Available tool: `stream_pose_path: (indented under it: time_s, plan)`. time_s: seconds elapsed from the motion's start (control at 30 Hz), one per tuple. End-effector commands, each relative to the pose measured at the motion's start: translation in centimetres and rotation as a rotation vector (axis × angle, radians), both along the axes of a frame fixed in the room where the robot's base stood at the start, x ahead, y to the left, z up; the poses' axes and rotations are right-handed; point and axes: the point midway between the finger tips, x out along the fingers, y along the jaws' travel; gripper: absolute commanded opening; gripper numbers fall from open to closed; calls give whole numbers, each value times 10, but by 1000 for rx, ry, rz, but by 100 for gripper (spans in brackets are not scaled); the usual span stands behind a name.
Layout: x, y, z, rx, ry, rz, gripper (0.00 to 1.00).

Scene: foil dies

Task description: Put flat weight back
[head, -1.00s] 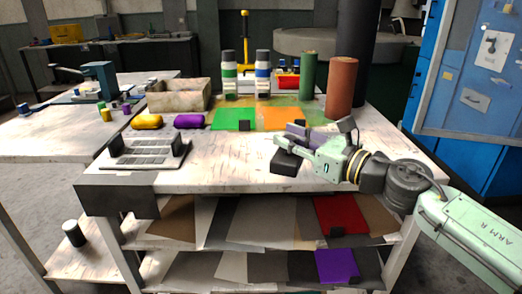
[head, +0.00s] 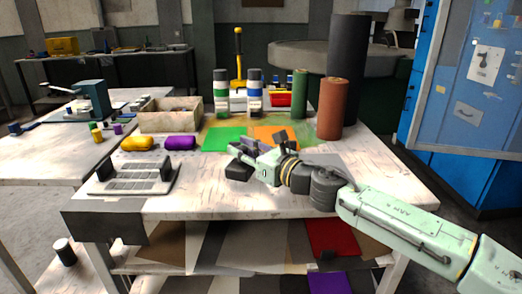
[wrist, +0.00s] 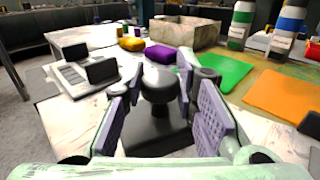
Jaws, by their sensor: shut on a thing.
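The flat weight is a black block with a round knob on top. It shows in the wrist view (wrist: 155,135) and as a dark block at the end of my arm in the head view (head: 238,171). My gripper (wrist: 160,78) is shut on it, with a lilac-padded finger on each side of the knob. In the head view my gripper (head: 243,154) is over the front middle of the worktable (head: 215,205). Whether the block's underside touches the tabletop cannot be told.
A low slotted rack (head: 135,178) with dark upright blocks stands left of my gripper. Behind are a green sheet (head: 222,139), an orange sheet (head: 268,132), yellow (head: 137,143) and purple (head: 180,143) rolls, and a stone-coloured bin (head: 170,116). Bare tabletop lies between rack and gripper.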

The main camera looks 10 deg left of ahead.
Motion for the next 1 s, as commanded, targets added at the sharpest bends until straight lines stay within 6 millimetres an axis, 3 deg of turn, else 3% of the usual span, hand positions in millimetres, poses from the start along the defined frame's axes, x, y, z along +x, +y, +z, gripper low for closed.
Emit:
stream_pose_path:
  time_s: [0.37,0.6,0.93,0.97,1.0]
  plan:
    - [14,30,1,2,-2,1,0]
    - [13,28,-29,5,-2,-1,0]
    - [13,28,-35,2,-5,0,0]
    - [13,28,-39,0,0,-1,27]
    - [13,28,-39,0,0,-1,30]
